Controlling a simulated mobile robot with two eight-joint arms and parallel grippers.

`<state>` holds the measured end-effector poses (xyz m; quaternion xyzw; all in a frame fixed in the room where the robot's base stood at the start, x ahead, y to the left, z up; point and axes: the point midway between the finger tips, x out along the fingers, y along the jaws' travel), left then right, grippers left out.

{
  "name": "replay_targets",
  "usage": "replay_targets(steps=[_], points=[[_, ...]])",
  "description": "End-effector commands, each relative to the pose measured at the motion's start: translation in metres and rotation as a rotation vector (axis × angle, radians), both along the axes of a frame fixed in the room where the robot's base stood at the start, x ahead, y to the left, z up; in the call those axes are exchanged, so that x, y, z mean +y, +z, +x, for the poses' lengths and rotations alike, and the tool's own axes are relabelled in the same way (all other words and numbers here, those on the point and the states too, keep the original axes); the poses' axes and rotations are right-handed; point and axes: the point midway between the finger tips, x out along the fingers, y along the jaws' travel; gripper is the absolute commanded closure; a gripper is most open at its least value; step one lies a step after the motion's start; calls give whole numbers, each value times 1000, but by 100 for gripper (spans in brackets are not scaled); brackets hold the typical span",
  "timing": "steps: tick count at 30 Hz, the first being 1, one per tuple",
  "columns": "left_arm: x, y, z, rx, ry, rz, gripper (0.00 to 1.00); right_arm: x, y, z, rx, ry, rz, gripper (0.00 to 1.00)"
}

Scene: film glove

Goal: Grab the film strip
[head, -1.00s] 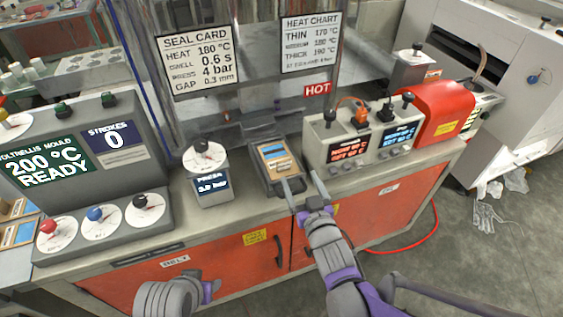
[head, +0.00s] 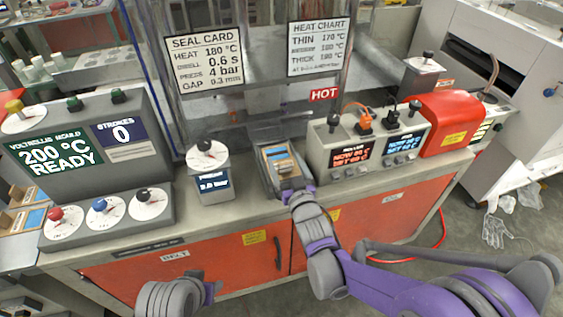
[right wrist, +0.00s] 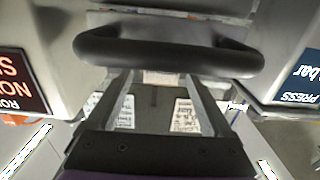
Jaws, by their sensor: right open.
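A dark tray (head: 265,181) stands on the bench between the press gauge and the heater controls. It holds a tan and blue piece (head: 277,154), which may be the film strip; I cannot tell for sure. My right gripper (head: 285,183) is over the tray's near end and hides part of it. In the right wrist view its two fingers (right wrist: 158,84) are apart with nothing held between them. A dark rounded bar (right wrist: 165,56) crosses in front of the fingertips there. My left gripper (head: 208,291) is low at the bottom, and its jaws are not clear.
The press gauge box (head: 209,178) stands left of the tray, and the heater control box (head: 345,148) stands close on the right. A red cover (head: 450,123) is farther right. The mould console (head: 75,150) fills the left. Bare bench top lies in front of the gauge.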

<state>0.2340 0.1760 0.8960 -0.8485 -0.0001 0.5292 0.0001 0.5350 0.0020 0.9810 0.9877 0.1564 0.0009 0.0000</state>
Motion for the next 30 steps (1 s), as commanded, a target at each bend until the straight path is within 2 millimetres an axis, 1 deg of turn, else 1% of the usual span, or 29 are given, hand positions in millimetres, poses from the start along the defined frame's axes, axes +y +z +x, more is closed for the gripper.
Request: replay_targets(steps=[1, 3, 6, 14, 15, 17, 18, 20, 21, 23, 24, 28, 30], points=[[0, 4, 1, -2, 0, 0, 50, 4, 1, 9, -1, 1, 0, 15], [0, 5, 1, -2, 0, 0, 50, 7, 1, 18, -1, 0, 1, 15], [0, 6, 2, -3, 0, 0, 50, 9, 1, 26, 0, 0, 1, 15], [0, 6, 1, -3, 0, 0, 50, 10, 0, 28, 0, 0, 0, 15], [0, 6, 1, -3, 0, 0, 50, 10, 0, 28, 0, 0, 0, 22], [0, 6, 1, -3, 0, 0, 50, 10, 0, 28, 0, 0, 0, 33], [0, 6, 1, -3, 0, 0, 50, 10, 0, 28, 0, 0, 0, 40], [0, 6, 1, -3, 0, 0, 50, 10, 0, 28, 0, 0, 0, 51], [0, 6, 1, -3, 0, 0, 50, 10, 0, 28, 0, 0, 0, 58], [0, 6, 1, -3, 0, 0, 50, 10, 0, 28, 0, 0, 0, 69], [0, 6, 1, -3, 0, 0, 50, 10, 0, 28, 0, 0, 0, 76], [0, 6, 1, -3, 0, 0, 50, 10, 0, 28, 0, 0, 0, 100], [0, 6, 2, -3, 0, 0, 50, 10, 0, 28, 0, 0, 0, 100]])
